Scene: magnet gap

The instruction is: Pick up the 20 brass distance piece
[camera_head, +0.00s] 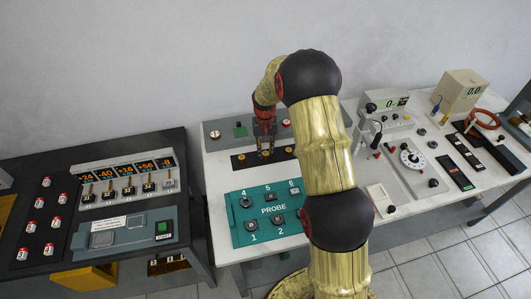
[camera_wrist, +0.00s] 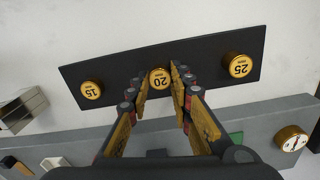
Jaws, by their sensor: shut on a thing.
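Three round brass distance pieces stand in a row on a black strip (camera_wrist: 210,68) in the wrist view. The piece marked 20 (camera_wrist: 160,79) is in the middle, between the two fingers of my gripper (camera_wrist: 160,83). The fingers are shut on its sides. I cannot tell any clear gap between this piece and the strip. The piece marked 15 (camera_wrist: 91,90) is to the left and the piece marked 25 (camera_wrist: 240,66) to the right, both apart from the fingers. In the head view my gripper (camera_head: 265,148) points down at the strip and mostly hides the 20 piece.
A grey console with a green patch (camera_head: 240,131) stands behind the strip. A teal PROBE panel (camera_head: 268,216) lies in front of it. A dark table with switches (camera_head: 129,190) is at left. Instruments and a dial (camera_head: 411,157) fill the right of the white bench.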

